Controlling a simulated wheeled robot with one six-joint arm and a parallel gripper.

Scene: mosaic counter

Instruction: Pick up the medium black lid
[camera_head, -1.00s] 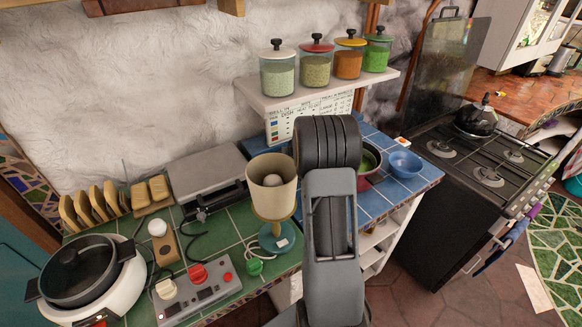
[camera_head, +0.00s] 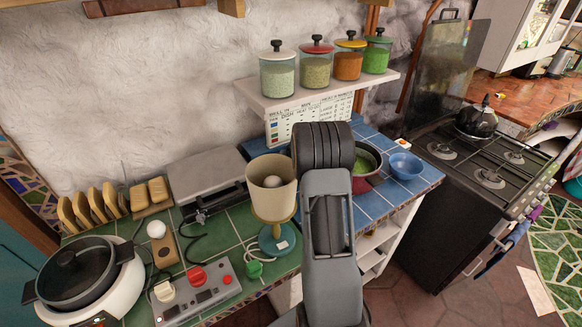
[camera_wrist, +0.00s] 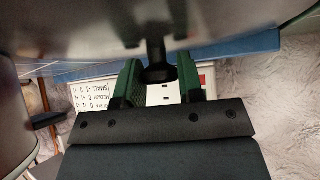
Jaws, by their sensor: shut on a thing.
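My gripper (camera_wrist: 158,74) shows in the wrist view, its two green fingers shut on the dark knob of a lid (camera_wrist: 225,22). The knob sits between the fingers, with a thin stem running to the lid's broad, grey, shiny surface. Only part of this lid shows, along the top of the wrist view. In the head view my arm hides the gripper and the held lid. I cannot tell whether the lid touches anything beneath it.
A red pot (camera_head: 372,178) with green contents and a blue bowl (camera_head: 405,165) stand right of my arm. A beige lamp-like cup (camera_head: 271,190) stands close on the left. Lidded jars (camera_head: 277,75) line the shelf above. A white cooker with a dark lid (camera_head: 75,272) is far left.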

